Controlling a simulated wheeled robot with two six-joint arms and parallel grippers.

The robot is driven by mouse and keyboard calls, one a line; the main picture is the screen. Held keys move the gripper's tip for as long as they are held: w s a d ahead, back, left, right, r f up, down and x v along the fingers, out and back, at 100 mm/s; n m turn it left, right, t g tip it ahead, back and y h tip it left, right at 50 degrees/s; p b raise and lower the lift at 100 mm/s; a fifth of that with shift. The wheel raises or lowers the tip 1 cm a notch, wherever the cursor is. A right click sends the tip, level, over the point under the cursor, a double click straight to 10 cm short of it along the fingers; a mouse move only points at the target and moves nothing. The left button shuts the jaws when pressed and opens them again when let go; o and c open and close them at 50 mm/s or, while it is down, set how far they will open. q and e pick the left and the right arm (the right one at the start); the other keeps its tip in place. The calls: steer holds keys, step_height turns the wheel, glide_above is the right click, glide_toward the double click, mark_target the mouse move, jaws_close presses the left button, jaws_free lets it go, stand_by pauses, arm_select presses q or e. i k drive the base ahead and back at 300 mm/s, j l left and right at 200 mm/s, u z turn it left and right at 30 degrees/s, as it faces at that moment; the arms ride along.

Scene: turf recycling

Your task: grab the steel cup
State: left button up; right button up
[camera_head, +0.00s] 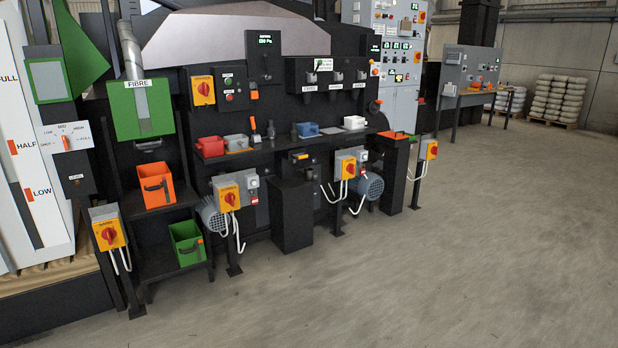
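I cannot make out a steel cup for certain. On the dark ledge of the machine (265,153) stand several small items. They include a red container (209,147), a grey container (236,142), a blue container (307,130) and a white container (355,122). A small upright greyish item (271,130) stands between the grey and blue ones, too small to identify. Neither of my grippers shows in the head view.
Orange (155,187) and green bins (187,244) sit on a rack at left. Switch boxes on posts (108,232) and a black pedestal (291,215) stand before the machine. A control bench (468,80) and stacked white sacks (557,97) are far right. The concrete floor (450,260) is clear.

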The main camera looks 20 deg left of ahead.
mark_target(308, 172)
steer(key=i, duration=1.05)
steer(key=i+u, duration=0.1)
steer(key=i, duration=1.95)
steer(key=i+l+u, duration=0.1)
steer(key=i, duration=0.95)
